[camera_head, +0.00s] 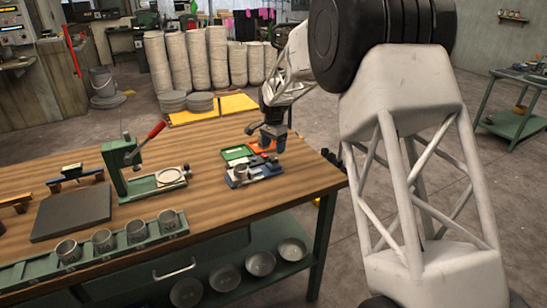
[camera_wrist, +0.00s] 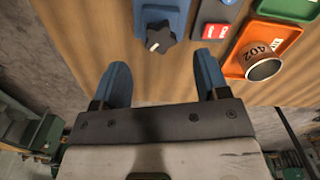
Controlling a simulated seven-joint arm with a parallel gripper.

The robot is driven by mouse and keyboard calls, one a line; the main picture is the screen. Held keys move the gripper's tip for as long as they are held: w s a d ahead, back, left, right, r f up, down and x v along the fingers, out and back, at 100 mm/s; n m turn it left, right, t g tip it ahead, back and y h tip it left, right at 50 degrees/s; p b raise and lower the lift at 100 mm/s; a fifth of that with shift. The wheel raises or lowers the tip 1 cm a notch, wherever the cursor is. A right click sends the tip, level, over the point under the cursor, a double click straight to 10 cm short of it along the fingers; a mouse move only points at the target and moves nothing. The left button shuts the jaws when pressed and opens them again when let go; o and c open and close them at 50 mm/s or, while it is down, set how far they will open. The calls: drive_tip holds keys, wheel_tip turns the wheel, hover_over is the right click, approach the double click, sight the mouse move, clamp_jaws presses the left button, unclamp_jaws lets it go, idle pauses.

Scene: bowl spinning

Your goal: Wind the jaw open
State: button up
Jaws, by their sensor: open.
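A dark star-shaped knob (camera_wrist: 160,38) sits at the end of a blue block (camera_wrist: 160,14) at the top of the wrist view. My gripper (camera_wrist: 162,60) is open, with its two blue fingers apart and empty. The knob lies ahead of the fingertips, between them sideways; I cannot tell the height gap. The jaw itself is not clear.
An orange tray (camera_wrist: 240,66) holds a metal cup marked 402 (camera_wrist: 263,67). A green tray (camera_head: 238,152) lies beside the fixture. A green press with a red lever (camera_head: 122,165) and a rack of several cups (camera_head: 95,255) stand to the left. Bare wood lies between.

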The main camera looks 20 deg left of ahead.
sight(274, 158)
drive_tip(key=shift+f, duration=2.7)
drive_tip(key=c, duration=0.9)
